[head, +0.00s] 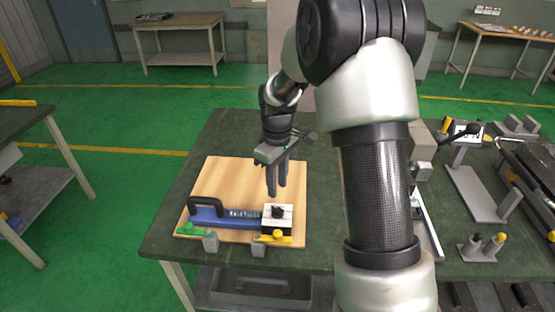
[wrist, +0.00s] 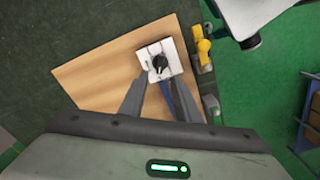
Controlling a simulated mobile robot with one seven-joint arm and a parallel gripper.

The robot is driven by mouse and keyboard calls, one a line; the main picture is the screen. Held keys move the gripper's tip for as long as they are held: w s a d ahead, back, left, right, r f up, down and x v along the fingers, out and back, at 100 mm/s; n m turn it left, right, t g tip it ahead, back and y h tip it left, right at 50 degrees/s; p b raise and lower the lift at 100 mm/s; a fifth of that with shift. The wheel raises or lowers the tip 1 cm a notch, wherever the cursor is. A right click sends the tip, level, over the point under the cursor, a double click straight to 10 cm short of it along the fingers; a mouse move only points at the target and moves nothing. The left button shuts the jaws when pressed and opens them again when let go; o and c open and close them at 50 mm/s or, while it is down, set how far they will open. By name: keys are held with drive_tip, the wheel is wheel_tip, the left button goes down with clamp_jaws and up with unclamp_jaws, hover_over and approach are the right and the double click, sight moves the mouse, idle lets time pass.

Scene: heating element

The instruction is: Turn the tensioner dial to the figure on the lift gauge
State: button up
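The tensioner dial is a black knob (head: 278,210) on a white block, at the end of a blue tool (head: 235,217) with a black handle. The knob also shows in the wrist view (wrist: 159,63), with marks around it too small to read. My gripper (head: 277,193) points down above the block, its fingers apart and empty. In the wrist view the fingertips (wrist: 160,84) lie just below the knob in the picture, not around it. A white plate with dark figures (head: 468,131) stands at the right; it may be the lift gauge. Its figures are unclear and partly covered.
The tool lies on a wooden board (head: 240,178) on the dark green bench (head: 220,135). Grey clamps (head: 210,243), a green piece and a yellow piece (head: 277,236) sit at the board's front edge. Metal fixtures (head: 475,192) fill the bench's right side. My arm hides its middle.

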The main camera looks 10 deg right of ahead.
wheel_tip(320, 180, up, 9)
idle(0.6)
drive_tip(key=s+r+m+t+p, duration=0.4)
drive_tip(key=s+r+m, duration=0.1)
drive_tip(key=s+r, duration=1.15)
drive_tip(key=s+m+t+p, duration=0.1)
drive_tip(key=s+m, duration=0.2)
drive_tip(key=s, duration=0.5)
drive_tip(key=shift+s+r+t, duration=0.2)
drive_tip(key=shift+s+t, duration=0.1)
drive_tip(key=shift+s, duration=0.05)
